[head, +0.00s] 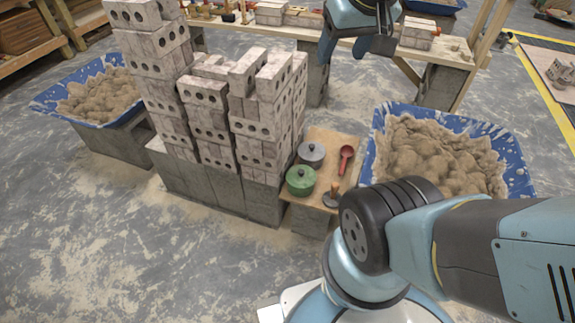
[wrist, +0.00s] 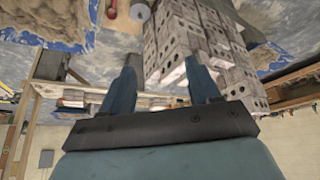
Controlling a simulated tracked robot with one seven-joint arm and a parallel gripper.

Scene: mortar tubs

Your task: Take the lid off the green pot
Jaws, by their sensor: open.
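The green pot (head: 301,181) stands on a small wooden board (head: 325,150) beside the brick stack, with its green lid on and a knob on top. A grey pot (head: 311,154) with a lid stands just behind it, close by. My gripper (head: 355,45) is high at the top of the head view, far behind and above the pots, and holds nothing that I can see. In the wrist view its two fingers (wrist: 163,75) are spread apart with nothing between them. The green pot cannot be made out in the wrist view; a grey round thing (wrist: 140,12) shows at its top edge.
A tall stack of pale bricks (head: 210,110) rises left of the pots. A blue tub (head: 510,150) of mortar stands to the right, and another (head: 50,103) at the left. A red spoon (head: 346,158) and a wooden-handled tool (head: 331,196) lie near the pots. A workbench (head: 450,52) runs behind.

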